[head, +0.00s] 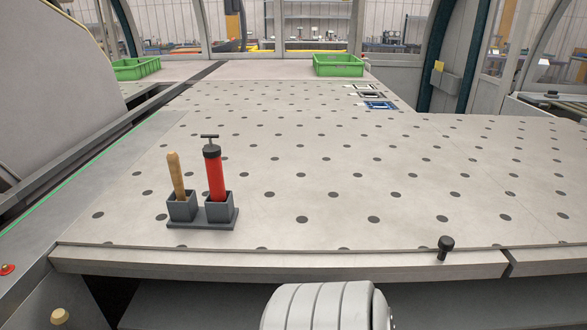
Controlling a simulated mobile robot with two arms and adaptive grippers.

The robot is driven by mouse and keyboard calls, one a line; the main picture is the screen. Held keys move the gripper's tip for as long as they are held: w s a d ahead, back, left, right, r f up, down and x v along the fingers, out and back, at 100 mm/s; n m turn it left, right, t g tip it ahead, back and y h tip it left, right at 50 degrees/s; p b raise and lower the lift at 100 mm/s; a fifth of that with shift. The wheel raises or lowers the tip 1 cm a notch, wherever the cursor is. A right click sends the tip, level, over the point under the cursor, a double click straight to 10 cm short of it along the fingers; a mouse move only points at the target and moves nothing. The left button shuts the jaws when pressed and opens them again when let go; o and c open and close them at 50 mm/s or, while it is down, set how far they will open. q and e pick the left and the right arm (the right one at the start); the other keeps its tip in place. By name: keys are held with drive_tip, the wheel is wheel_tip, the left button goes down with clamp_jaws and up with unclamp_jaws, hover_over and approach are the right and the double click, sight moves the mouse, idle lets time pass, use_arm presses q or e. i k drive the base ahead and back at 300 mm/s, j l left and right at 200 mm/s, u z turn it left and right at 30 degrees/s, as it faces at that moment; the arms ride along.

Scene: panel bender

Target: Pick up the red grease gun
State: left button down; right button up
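The red grease gun (215,174) stands upright in the right-hand cup of a dark grey two-cup holder (203,224) near the front left of the table. It has a red barrel, a black collar and a T-shaped handle on top. Its lower end is hidden inside the cup. Neither of my grippers shows in the head view.
A wooden-handled tool (177,177) stands in the holder's left cup, close beside the grease gun. The perforated table (330,160) is mostly clear. A black knob (446,243) sits at its front edge. Green crates (339,65) stand at the back.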

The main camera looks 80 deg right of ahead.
sight(212, 153)
drive_tip(key=z, duration=1.95)
drive_tip(key=j, duration=0.1)
